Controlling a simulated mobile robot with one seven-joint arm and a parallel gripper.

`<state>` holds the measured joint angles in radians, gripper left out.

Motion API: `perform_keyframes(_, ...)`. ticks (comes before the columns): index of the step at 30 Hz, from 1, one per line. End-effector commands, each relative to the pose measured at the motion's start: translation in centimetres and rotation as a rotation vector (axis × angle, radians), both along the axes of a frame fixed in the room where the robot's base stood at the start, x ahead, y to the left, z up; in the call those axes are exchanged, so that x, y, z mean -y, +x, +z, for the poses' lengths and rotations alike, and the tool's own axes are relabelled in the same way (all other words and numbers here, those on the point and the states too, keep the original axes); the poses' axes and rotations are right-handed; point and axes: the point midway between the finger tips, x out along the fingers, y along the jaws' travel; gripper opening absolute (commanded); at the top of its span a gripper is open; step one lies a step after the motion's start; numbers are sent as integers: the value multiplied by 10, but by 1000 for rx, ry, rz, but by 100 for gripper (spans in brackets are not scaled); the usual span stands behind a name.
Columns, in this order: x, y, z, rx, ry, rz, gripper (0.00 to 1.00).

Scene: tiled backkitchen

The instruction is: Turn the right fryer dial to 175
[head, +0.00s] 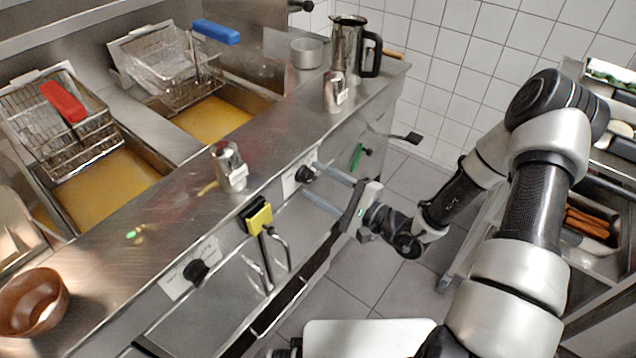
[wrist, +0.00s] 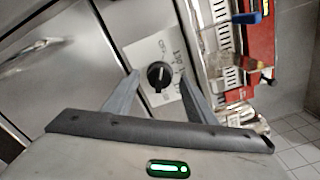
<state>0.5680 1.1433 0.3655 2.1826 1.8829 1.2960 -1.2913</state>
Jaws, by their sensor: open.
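The right fryer dial (head: 305,174) is a black round knob on a white label plate on the fryer's front panel. In the wrist view the dial (wrist: 160,75) has a pale pointer line and printed numbers around it, too small to read surely. My gripper (head: 312,181) is open, with its two grey fingers pointing at the panel on either side of the dial. In the wrist view the dial shows between the fingertips of my gripper (wrist: 161,78), with no visible contact. The left fryer dial (head: 196,271) sits further left on the same panel.
A yellow-and-black object (head: 258,217) and metal handles hang left of the right dial. Shakers (head: 230,168), a steel jug (head: 348,50) and a brown bowl (head: 32,302) stand on the counter. Fryer baskets hang above the oil. Open floor (head: 395,285) lies before the panel.

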Motion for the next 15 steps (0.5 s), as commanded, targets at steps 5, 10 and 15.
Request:
perform_keyframes(5, -3, 2, 0, 0, 0, 0, 51)
perform_keyframes(10, -2, 2, 0, 0, 0, 0, 46)
perform_keyframes(15, -2, 2, 0, 0, 0, 0, 17)
